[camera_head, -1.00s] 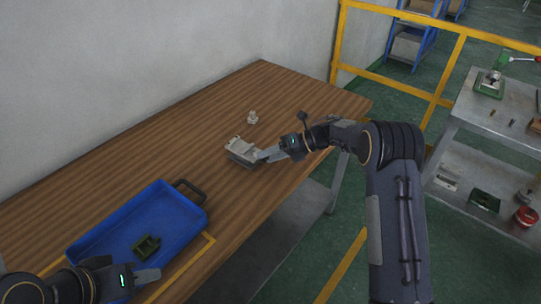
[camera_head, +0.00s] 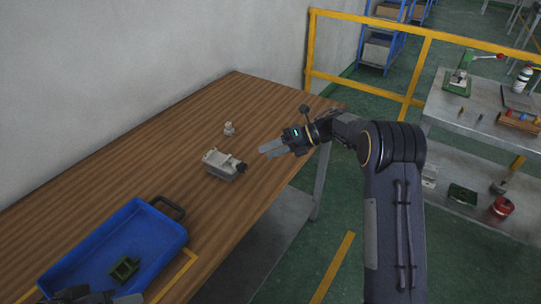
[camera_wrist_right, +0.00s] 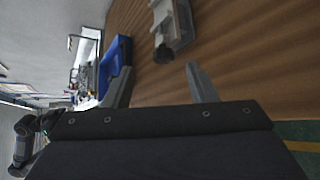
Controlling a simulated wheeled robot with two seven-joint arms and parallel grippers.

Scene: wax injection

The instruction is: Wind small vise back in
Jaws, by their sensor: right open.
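The small grey vise (camera_head: 222,164) sits on the wooden table in the head view, with a dark knob (camera_head: 241,167) at its right end. In the right wrist view the vise (camera_wrist_right: 181,22) is at the top, its dark knob (camera_wrist_right: 164,53) towards me. My right gripper (camera_head: 264,151) is open and empty, just right of the knob and apart from it. In the right wrist view its two fingers stand well apart, with the knob beyond them. My left gripper (camera_head: 128,299) is only partly in view at the bottom left, and its opening cannot be made out.
A small pale part (camera_head: 229,129) stands behind the vise. A blue tray (camera_head: 160,217) with a green part (camera_head: 124,269) lies front left. A grey cart (camera_head: 478,130) and yellow railing (camera_head: 420,66) are at right.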

